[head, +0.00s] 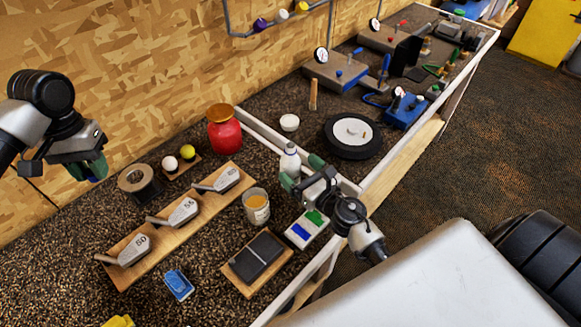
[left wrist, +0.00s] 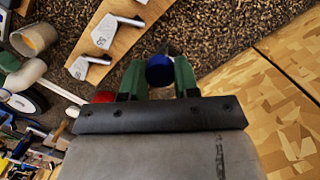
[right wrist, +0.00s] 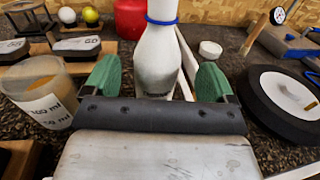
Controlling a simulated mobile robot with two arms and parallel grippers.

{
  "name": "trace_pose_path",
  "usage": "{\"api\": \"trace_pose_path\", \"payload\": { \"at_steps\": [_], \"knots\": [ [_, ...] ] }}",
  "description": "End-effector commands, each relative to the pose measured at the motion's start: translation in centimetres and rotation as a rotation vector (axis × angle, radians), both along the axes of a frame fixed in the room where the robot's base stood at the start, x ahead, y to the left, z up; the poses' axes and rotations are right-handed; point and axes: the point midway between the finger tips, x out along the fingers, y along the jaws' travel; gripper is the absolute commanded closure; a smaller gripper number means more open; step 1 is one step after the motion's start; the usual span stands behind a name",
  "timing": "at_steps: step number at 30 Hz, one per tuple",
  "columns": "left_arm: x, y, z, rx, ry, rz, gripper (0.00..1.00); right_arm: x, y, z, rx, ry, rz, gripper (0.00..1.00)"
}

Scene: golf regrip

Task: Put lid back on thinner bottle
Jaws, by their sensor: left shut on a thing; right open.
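The thinner bottle (head: 290,163) is white and stands upright near the middle of the bench; it is large in the right wrist view (right wrist: 157,55), with a blue ring at its neck. My right gripper (right wrist: 158,78) is open, its green fingers on either side of the bottle with gaps showing. In the head view my right gripper (head: 302,172) is low beside the bottle. My left gripper (left wrist: 159,78) is shut on the round blue lid (left wrist: 159,70). In the head view my left gripper (head: 94,167) is raised at far left, away from the bottle; the lid cannot be made out there.
A red jar (head: 224,132) stands behind left of the bottle. A beaker (head: 256,207) and a wooden rack of club heads (head: 180,218) lie left. A black wheel-like disc (head: 352,138) and a white cup (head: 289,122) are behind right. A white rail (head: 260,132) runs close by.

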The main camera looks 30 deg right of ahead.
Motion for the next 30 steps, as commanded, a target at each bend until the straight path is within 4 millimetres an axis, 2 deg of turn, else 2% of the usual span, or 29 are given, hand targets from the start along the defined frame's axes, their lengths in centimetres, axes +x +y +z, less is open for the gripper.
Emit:
{"api": "trace_pose_path", "payload": {
  "at_steps": [3, 7, 19, 30],
  "knots": [
    [0.0, 0.0, 0.9, 0.000, 0.000, 0.000, 0.91, 2.0, 0.7, 0.2, 0.004, -0.002, -0.001, 0.14],
    [0.0, 0.0, 1.1, 0.000, 0.000, 0.000, 0.91, 3.4, 0.9, 0.0, 0.002, -0.001, 0.000, 0.14],
    [0.0, 0.0, 1.1, 0.000, 0.000, 0.000, 0.91, 3.7, 0.9, -0.1, -0.001, 0.000, 0.001, 0.14],
    [0.0, 0.0, 1.1, 0.000, 0.000, 0.000, 0.91, 3.7, 0.9, -0.1, -0.001, 0.000, 0.001, 0.69]
  ]
}}
